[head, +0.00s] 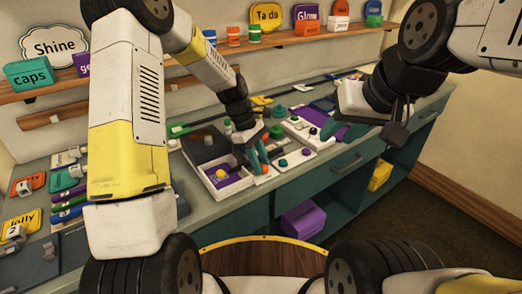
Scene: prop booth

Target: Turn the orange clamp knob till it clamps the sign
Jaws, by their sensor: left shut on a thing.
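My left gripper (257,160) reaches down to the counter from above. Its teal fingers are shut at a small white base, beside a white open box. A little orange shows at the fingertips, which fits the orange clamp knob, mostly hidden by the fingers. I cannot make out the clamp's jaw or tell which sign belongs to it.
The white box (213,196) holds a purple and yellow item. A black box (205,146) stands behind it. White plates with green knobs (283,163) lie right of my left gripper. Colored tags crowd the counter's left. A shelf (275,42) with signs and jars runs behind.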

